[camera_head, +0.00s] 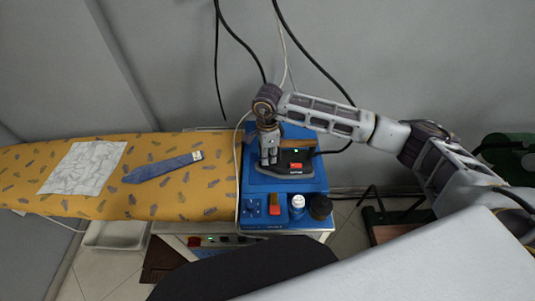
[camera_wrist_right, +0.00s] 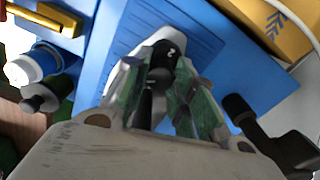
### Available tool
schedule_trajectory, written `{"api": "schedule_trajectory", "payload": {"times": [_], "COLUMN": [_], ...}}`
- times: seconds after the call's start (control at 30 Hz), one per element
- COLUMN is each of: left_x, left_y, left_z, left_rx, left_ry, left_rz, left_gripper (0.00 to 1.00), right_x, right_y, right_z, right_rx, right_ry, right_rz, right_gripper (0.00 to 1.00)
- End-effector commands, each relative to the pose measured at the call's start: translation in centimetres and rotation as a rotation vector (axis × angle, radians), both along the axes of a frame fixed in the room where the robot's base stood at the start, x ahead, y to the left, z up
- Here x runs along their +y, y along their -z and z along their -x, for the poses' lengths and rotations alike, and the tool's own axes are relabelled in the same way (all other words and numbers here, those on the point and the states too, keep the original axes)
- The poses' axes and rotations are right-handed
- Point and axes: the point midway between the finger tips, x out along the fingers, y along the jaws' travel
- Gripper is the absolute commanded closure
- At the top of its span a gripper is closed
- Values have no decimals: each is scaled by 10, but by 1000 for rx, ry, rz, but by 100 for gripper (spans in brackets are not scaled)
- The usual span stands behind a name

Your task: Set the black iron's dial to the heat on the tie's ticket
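The black iron (camera_head: 297,165) sits on the blue station, with a red part on it. My right gripper (camera_head: 268,160) points down at the iron's left end. In the right wrist view its fingers (camera_wrist_right: 165,75) stand apart on either side of a black rounded part (camera_wrist_right: 163,55) with a small white mark, possibly the dial. Contact is unclear, and the dial's setting cannot be read. The blue tie (camera_head: 160,168) lies on the ironing board with a small pale ticket (camera_head: 196,155) at its right end, too small to read. My left gripper is out of view.
The ironing board (camera_head: 205,200) has an orange patterned cover and bears a white patterned cloth (camera_head: 90,166). The blue station (camera_head: 256,183) holds a white bottle (camera_head: 297,203) and a dark jar (camera_head: 320,207) in front. Cables hang behind the iron.

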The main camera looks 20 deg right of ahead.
Motion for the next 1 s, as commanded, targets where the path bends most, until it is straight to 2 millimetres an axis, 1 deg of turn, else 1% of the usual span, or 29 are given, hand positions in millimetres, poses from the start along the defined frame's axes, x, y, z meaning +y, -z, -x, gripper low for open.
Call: {"api": "schedule_trajectory", "payload": {"times": [0.03,0.07,0.1,0.37,1.0], "left_x": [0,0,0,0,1], "left_y": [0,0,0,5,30], "left_z": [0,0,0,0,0], "left_rx": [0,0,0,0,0], "left_ry": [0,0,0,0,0], "left_rz": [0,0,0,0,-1], "left_gripper": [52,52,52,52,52], "right_x": [0,0,0,0,0], "right_y": [0,0,0,1,1], "right_z": [0,0,0,0,-1], "right_rx": [0,0,0,-1,-2], "right_ry": [0,0,0,43,351], "right_rz": [0,0,0,0,-1], "right_gripper": [94,98,99,99,99]}}
